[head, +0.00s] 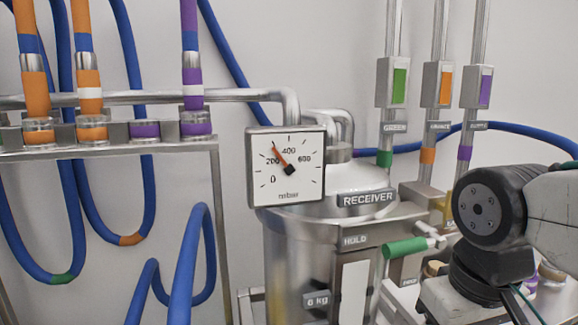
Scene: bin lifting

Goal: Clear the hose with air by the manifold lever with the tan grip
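A lever with a green grip (405,247) sticks out at the front right of the steel receiver (345,230). A small tan part (434,268) shows just right of it, partly hidden; I cannot tell whether it is a lever grip. Blue hoses (148,190) hang in loops at the left, some with green or orange bands. Another blue hose (525,130) runs across the wall at the right. A square dial gauge (286,167) has its needle between 200 and 400. My gripper is out of view; only my arm shows at the right, hiding part of the manifold.
A steel rack (100,146) at the left holds orange and purple fittings. Three upright pipes with green (399,86), orange (445,86) and purple (485,90) windows stand at the right. A steel pipe (250,95) joins rack and receiver.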

